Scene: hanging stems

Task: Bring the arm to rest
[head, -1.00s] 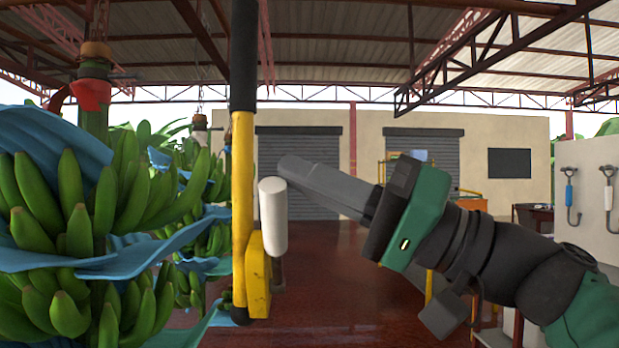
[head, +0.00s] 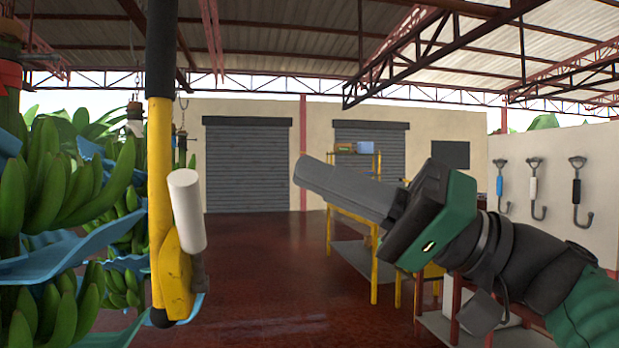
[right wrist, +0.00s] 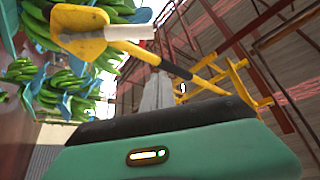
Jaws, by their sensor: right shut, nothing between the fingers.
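My right gripper (head: 305,172) is in the middle of the head view, with its arm coming in from the lower right. Its grey fingers are shut with nothing between them and point to the left and slightly up. The fingers also show in the right wrist view (right wrist: 158,88), partly hidden behind the green and black gripper body. The gripper is in free air, apart from the yellow pole (head: 160,190) with its white cylinder (head: 187,211) to the left. My left gripper does not show.
Green banana bunches (head: 100,180) with blue sheets hang at the left. A yellow-framed rack (head: 375,262) stands behind the gripper. Hooked tools (head: 534,190) hang on the pale wall at the right. Open red floor (head: 265,250) lies between the pole and the rack.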

